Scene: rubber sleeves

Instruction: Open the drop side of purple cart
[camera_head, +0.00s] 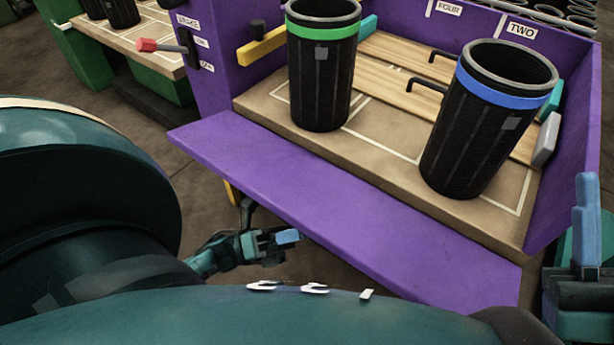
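The purple cart (205,100) fills the middle and right. Its purple drop side (350,210) is folded outward along the front edge, sloping toward me, and the front of the bed is open. My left gripper (285,240) is just in front of and below the panel, apart from it as far as I can see. Its blue fingertip shows, but its opening is unclear. My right gripper (587,215) is upright at the right edge, beside the panel's right end. Its blue fingers overlap in view, so its opening is unclear.
A green-banded black sleeve (322,80) stands on the cart bed, and a blue-banded one (475,135) looks tilted. A yellow latch (262,46) and red-knobbed brake lever (160,45) are at the left post. A green cart (75,45) stands behind left.

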